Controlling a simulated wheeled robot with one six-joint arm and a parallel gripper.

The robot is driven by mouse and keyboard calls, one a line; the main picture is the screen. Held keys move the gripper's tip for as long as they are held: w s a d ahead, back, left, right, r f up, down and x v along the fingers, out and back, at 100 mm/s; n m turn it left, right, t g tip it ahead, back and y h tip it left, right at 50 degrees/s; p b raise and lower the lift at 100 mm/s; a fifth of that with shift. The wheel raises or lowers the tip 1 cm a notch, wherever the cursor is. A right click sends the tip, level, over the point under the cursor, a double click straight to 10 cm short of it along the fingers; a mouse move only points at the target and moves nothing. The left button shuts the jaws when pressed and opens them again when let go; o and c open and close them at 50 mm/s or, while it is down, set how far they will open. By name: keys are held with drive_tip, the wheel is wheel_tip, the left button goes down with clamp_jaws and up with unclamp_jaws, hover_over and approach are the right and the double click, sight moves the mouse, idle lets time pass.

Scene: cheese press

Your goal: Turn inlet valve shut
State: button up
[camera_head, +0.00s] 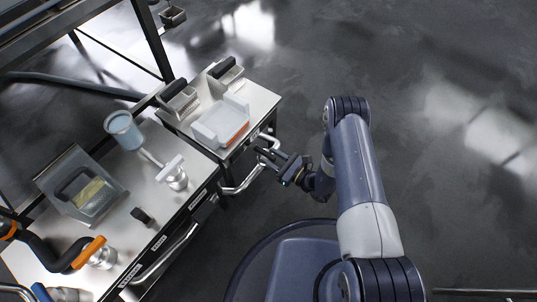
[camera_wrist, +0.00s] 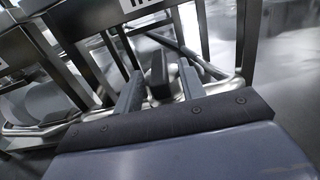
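My gripper (camera_head: 263,157) is beside the front edge of the benches, near a curved metal rail. In the wrist view its two grey fingers (camera_wrist: 160,92) stand apart. A dark block shows between or beyond them; I cannot tell what it is or whether it touches. At the lower left of the head view, a fitting with an orange lever (camera_head: 89,252) sits on the bench, joined to a thick black hose. A blue-handled part (camera_head: 62,294) is cut off by the bottom edge. I cannot tell which is the inlet valve. Both are well away from my gripper.
The steel bench (camera_head: 190,205) holds a clear-sided box (camera_head: 82,187), a blue-topped cup (camera_head: 123,130) and a white-capped fitting (camera_head: 172,171). A second bench holds a white tray (camera_head: 220,121). Metal rails (camera_head: 243,180) jut from the bench fronts. The floor at right is clear.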

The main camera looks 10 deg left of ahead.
drive_tip(key=p+v, duration=0.2)
drive_tip(key=v, duration=0.7)
drive_tip(key=shift+a, duration=0.1)
drive_tip(key=b+x, duration=0.3)
drive_tip(key=x, duration=0.7)
drive_tip(key=shift+w+a+f, duration=0.1)
drive_tip(key=shift+a, duration=0.3)
drive_tip(key=shift+w+d, duration=0.1)
drive_tip(key=shift+d, duration=0.05)
drive_tip(key=shift+n+g, duration=0.3)
drive_tip(key=shift+g, duration=0.1)
drive_tip(key=shift+t, duration=0.3)
